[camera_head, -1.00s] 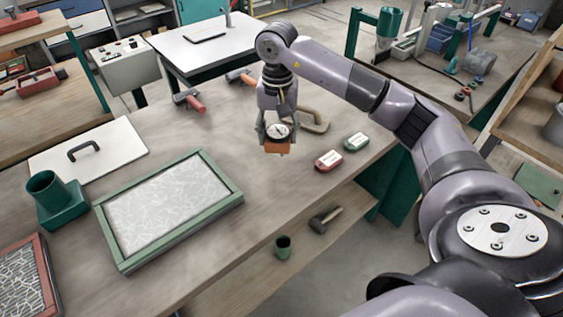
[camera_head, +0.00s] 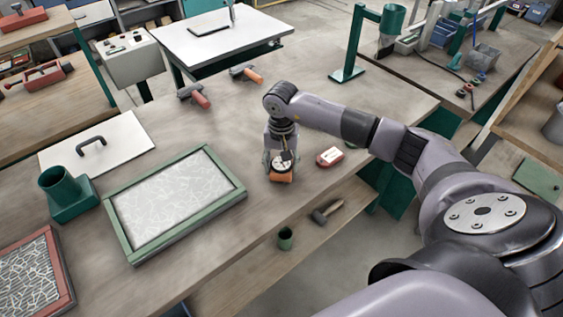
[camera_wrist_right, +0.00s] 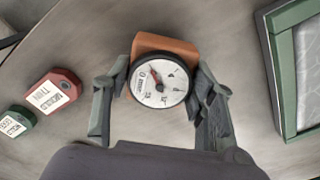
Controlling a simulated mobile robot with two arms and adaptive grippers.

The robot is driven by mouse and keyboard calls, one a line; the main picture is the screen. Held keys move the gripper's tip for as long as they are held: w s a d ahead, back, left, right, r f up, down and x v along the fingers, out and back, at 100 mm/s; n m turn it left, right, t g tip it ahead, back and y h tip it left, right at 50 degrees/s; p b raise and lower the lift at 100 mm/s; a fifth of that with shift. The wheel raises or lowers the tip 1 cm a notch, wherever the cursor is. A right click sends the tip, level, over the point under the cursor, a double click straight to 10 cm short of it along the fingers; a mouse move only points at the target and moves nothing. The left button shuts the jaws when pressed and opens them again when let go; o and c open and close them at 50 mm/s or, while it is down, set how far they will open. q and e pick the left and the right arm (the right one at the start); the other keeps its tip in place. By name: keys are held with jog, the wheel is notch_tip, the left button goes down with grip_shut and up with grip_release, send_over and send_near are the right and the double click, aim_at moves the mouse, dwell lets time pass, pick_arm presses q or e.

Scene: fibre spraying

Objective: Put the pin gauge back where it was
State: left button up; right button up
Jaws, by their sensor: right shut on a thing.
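The pin gauge (camera_head: 282,177) is an orange block with a round white dial. My right gripper (camera_head: 281,163) points down and is shut on it, over the workbench (camera_head: 245,225) near the front edge. In the right wrist view the gauge (camera_wrist_right: 163,80) sits between the two fingers of the right gripper (camera_wrist_right: 160,88), its dial facing the camera. The gauge is at or just above the bench top; I cannot tell whether it touches. My left gripper is not in view.
A red labelled block (camera_head: 329,157) lies right of the gauge. A green labelled block (camera_wrist_right: 17,121) shows in the wrist view. A green-framed fibre panel (camera_head: 125,240) lies to the left. The bench's front edge is close.

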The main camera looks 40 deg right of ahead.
aim_at(281, 163)
jog(key=shift+f, duration=0.15)
jog(key=o, duration=1.5)
jog(key=shift+c, duration=0.2)
jog(key=shift+r, duration=0.35)
notch_tip(281, 163, up, 12)
jog(key=b, duration=0.4)
